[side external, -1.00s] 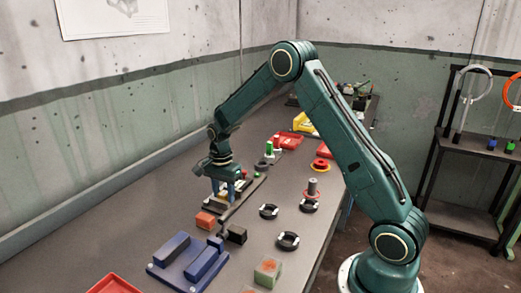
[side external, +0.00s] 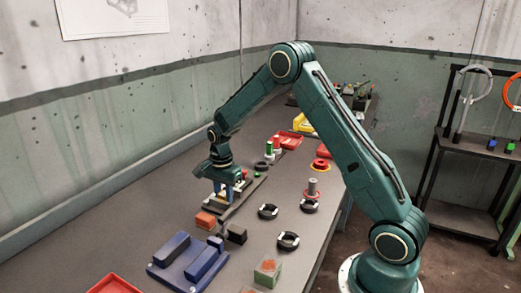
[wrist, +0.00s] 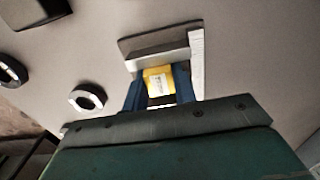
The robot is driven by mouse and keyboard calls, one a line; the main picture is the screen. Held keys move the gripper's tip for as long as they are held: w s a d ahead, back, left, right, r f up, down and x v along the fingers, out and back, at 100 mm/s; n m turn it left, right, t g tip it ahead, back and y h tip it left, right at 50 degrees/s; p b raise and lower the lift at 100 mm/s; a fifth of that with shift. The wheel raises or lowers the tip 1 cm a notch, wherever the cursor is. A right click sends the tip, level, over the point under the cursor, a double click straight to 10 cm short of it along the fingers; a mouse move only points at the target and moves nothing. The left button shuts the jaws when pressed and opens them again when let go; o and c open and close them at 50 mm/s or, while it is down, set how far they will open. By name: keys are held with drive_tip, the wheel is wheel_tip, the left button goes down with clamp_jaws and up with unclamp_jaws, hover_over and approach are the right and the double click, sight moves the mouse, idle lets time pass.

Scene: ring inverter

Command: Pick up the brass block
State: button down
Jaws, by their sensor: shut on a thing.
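The brass block (wrist: 158,81) shows yellow with a white label in the wrist view. It sits between the two blue fingers of my gripper (wrist: 159,88), which are shut on it from both sides. It is right beside a grey and white stepped fixture (wrist: 160,52). In the side view, my gripper (side external: 222,187) points down over the fixture (side external: 216,204), low above the bench. The block is not clear there behind the fingers, and I cannot tell whether it is clear of the surface.
An orange block (side external: 205,220), a black block (side external: 236,233) and a blue vise-like fixture (side external: 188,262) stand nearer the camera. Black rings (side external: 268,211) lie to the right. A long dark bar (side external: 243,198) runs close beside my gripper. Red trays stand at the front and back.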

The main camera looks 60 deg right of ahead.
sight(224, 193)
drive_tip(key=shift+r, duration=0.1)
wheel_tip(224, 193, up, 20)
idle(0.7)
idle(0.5)
